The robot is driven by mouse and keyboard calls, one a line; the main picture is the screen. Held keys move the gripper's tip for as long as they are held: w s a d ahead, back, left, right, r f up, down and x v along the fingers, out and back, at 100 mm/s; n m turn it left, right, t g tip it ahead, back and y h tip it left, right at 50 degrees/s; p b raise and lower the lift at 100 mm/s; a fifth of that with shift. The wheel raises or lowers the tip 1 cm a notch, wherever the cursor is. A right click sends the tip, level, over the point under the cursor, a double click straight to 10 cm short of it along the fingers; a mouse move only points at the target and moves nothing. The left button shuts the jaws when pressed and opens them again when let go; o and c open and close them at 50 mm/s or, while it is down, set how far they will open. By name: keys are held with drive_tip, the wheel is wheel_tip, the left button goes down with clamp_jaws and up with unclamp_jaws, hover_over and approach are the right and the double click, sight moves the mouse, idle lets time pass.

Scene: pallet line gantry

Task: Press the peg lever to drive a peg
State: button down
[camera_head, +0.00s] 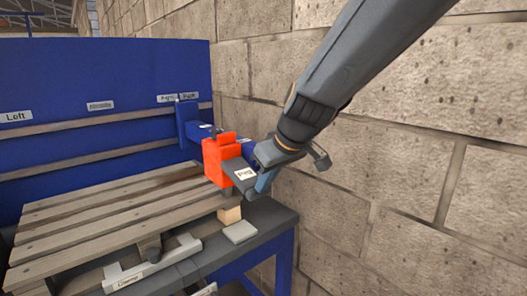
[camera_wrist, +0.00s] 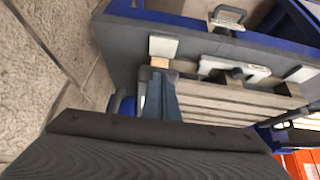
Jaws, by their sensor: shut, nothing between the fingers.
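The peg lever (camera_head: 245,173) is a dark grey bar with a white "Peg" label, sticking out of an orange-red tool body (camera_head: 219,160) on a blue mount near the wall. My gripper (camera_head: 264,183) is shut and empty. Its blue fingers point down right beside the lever's labelled end; I cannot tell whether they touch it. In the wrist view my fingers (camera_wrist: 160,98) show close together, over the wooden pallet's edge. A small wooden block (camera_head: 229,214) sits at the pallet's corner below the tool.
The slatted pallet (camera_head: 110,222) lies on the dark bench. A grey pad (camera_head: 240,232) and a bar labelled "Clamp" (camera_head: 150,265) are at its front edge. A blue back panel (camera_head: 110,75) stands behind. The block wall (camera_head: 400,180) is close on the right.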

drive_tip(key=f, duration=0.1)
drive_tip(key=s+f, duration=0.1)
drive_tip(key=f, duration=0.1)
drive_tip(key=shift+s+d+f+g, duration=0.1)
drive_tip(key=shift+s+f+g, duration=0.1)
drive_tip(key=shift+s+g, duration=0.15)
drive_tip(key=shift+w+a+r, duration=0.2)
drive_tip(key=shift+w+r, duration=0.4)
drive_tip(key=shift+r, duration=0.35)
drive_tip(key=shift+w+r, duration=0.1)
drive_tip(key=p+v, duration=0.2)
drive_tip(key=v, duration=1.3)
drive_tip(key=shift+p, duration=0.35)
drive_tip(key=shift+w, duration=0.1)
